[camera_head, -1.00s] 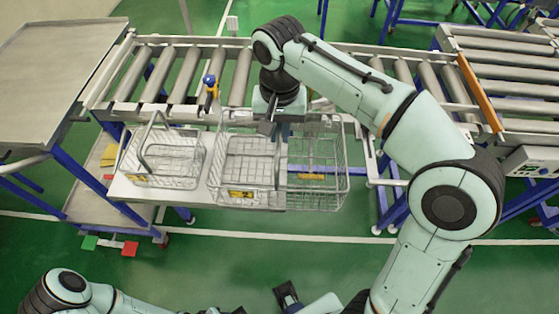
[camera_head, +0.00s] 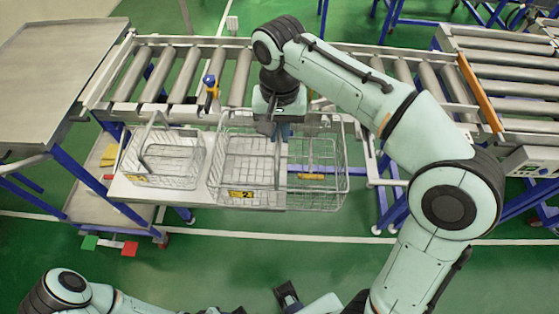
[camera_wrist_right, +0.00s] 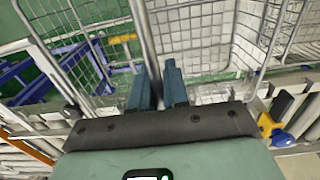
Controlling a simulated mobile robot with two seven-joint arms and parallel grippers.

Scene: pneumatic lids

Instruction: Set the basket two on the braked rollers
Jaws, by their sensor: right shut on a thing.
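Basket two (camera_head: 262,203) is a wire basket with a yellow plate marked 2 (camera_head: 241,194). Its left part is over the pale shelf (camera_head: 198,194), and its right part reaches past the shelf's end. My right gripper (camera_head: 281,131) comes down over its rear middle and is shut on its upright handle bar. The right wrist view shows the bar (camera_wrist_right: 148,45) between the blue fingers (camera_wrist_right: 157,88). Rollers (camera_head: 190,75) lie behind the shelf, partly hidden by my right arm. My left arm lies low at the picture's bottom; its finger state is unclear.
A smaller wire basket (camera_head: 165,157) stands close on the left of basket two. A blue-topped yellow fitting (camera_head: 210,85) rises at the rollers' front rail. An orange bar (camera_head: 480,92) crosses the right conveyor. A bare metal table (camera_head: 60,60) is at far left.

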